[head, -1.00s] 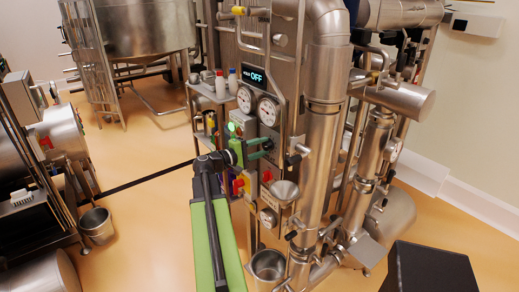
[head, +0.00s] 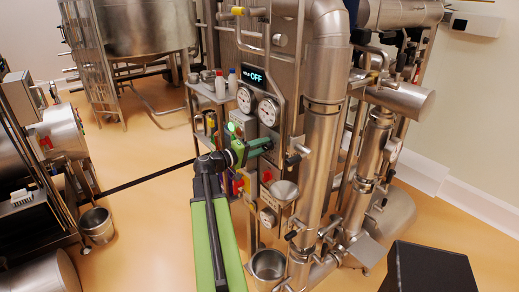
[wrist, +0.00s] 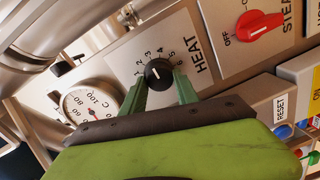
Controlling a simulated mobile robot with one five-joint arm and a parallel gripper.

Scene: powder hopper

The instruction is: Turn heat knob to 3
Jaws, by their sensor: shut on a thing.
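The heat knob (wrist: 158,72) is a small round black knob with a white pointer line, on a light plate marked HEAT with a number scale around it. In the wrist view the pointer is toward the left, near the low numbers; its exact reading is too small to tell. My gripper (wrist: 160,81) has its green fingers on either side of the knob, shut on it. In the head view my gripper (head: 267,146) reaches the panel below the gauges, and its fingers hide the knob there.
A red switch (wrist: 260,23) set near OFF is right of the heat plate. A round temperature gauge (wrist: 91,106) is on the left. A display (head: 255,77) reads OFF above two dials. A thick steel pipe (head: 322,130) stands right of the panel.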

